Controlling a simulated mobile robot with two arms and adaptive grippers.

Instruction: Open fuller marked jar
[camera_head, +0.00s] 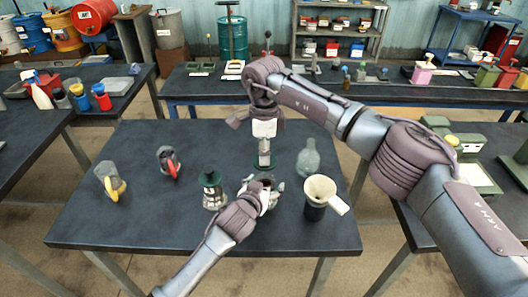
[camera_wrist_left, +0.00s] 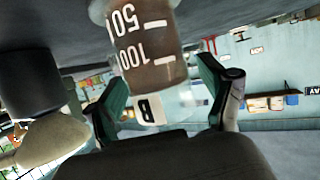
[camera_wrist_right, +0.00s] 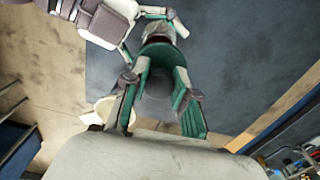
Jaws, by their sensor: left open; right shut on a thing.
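A clear jar (camera_wrist_left: 150,50) holds brown liquid, with white 50 and 100 marks and a tag with the letter B. My left gripper (camera_head: 262,190) is open, its fingers on either side of this jar; they also show in the left wrist view (camera_wrist_left: 165,95). My right gripper (camera_head: 264,148) points down just behind it, shut on a green-and-grey piece (camera_wrist_right: 158,62) whose outline is partly hidden; I cannot tell if it touches the jar. A second jar (camera_head: 213,190) with green top and foot stands to the left. A glass flask (camera_head: 308,160) stands to the right.
A dark vessel with a cream funnel (camera_head: 319,192) stands right of my left gripper.

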